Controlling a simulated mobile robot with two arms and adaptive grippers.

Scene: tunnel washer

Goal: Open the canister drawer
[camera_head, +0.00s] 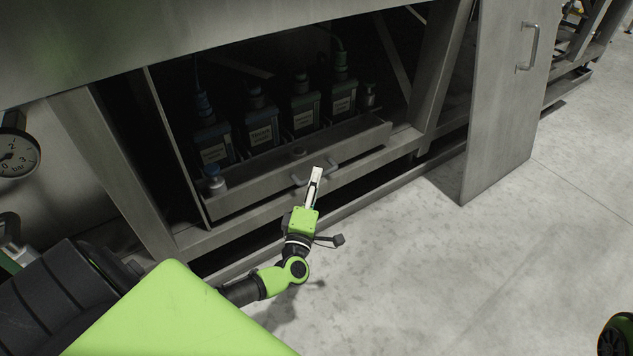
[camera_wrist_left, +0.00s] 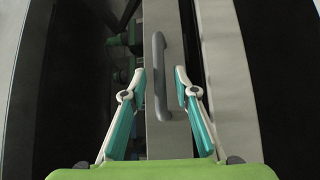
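The canister drawer (camera_head: 245,193) is a grey metal tray low in the open bay under the machine, with several dark labelled canisters (camera_head: 262,130) standing in it. Its bar handle (camera_head: 299,181) is on the front face. It also shows in the left wrist view as a grey handle (camera_wrist_left: 160,75) running up the picture. My left gripper (camera_head: 317,172) is at the handle and partly hides it. In the left wrist view the two fingers (camera_wrist_left: 160,78) are apart, one on each side of the handle, with gaps visible. Contact cannot be seen. My right gripper is not in view.
A tall grey door panel (camera_head: 505,100) with a handle stands open to the right of the bay. Frame posts (camera_head: 115,165) bound the bay on the left. A pressure gauge (camera_head: 17,155) is at the far left. The concrete floor (camera_head: 450,270) in front is clear.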

